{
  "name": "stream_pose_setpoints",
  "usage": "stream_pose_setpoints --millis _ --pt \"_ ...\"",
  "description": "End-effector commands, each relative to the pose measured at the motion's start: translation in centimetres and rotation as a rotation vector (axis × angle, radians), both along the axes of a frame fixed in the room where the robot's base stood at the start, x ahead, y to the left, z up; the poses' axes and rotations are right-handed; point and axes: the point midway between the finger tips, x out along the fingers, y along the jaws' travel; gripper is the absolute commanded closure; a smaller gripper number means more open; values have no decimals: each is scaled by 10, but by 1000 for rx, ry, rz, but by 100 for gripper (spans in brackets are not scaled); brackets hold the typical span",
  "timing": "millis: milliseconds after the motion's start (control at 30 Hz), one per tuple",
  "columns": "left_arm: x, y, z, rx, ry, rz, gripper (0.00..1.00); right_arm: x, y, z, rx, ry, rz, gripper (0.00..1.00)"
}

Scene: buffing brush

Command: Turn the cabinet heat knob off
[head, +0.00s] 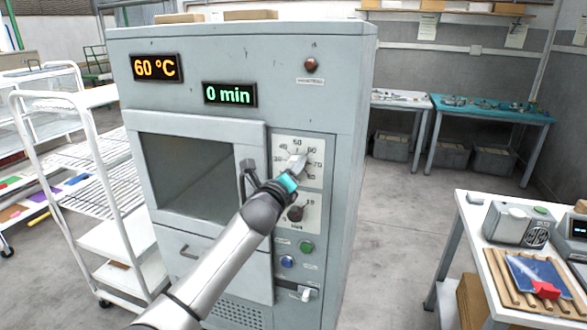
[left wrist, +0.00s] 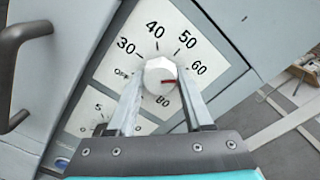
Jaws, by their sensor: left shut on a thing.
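The heat knob (left wrist: 160,75) is a round white knob on a white dial plate in the left wrist view. The dial plate (head: 316,150) is on the grey cabinet (head: 345,110), partly hidden by my gripper in the head view. The cabinet's temperature display (head: 156,68) reads 60 °C. My right gripper is not in view.
A dark timer knob (head: 295,213) sits just below my gripper. The cabinet door handle (head: 249,178) is close on the left. A white rack cart (head: 100,200) stands left, and a white table (head: 480,240) stands right. Open floor lies between cabinet and table.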

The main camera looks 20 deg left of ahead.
Motion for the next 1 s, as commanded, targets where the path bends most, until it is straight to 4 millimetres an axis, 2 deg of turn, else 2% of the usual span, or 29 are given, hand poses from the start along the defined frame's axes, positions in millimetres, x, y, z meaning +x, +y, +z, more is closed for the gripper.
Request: stream_pose_setpoints --millis 33,133,567,1000 --pt "0 0 0 0 -1 -1 88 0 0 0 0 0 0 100" --pt "0 0 0 0 -1 -1 100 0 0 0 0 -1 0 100" --pt "0 0 1 -74 2 1 100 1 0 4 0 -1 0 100" --pt "0 0 2 -434 15 1 100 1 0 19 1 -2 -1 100"
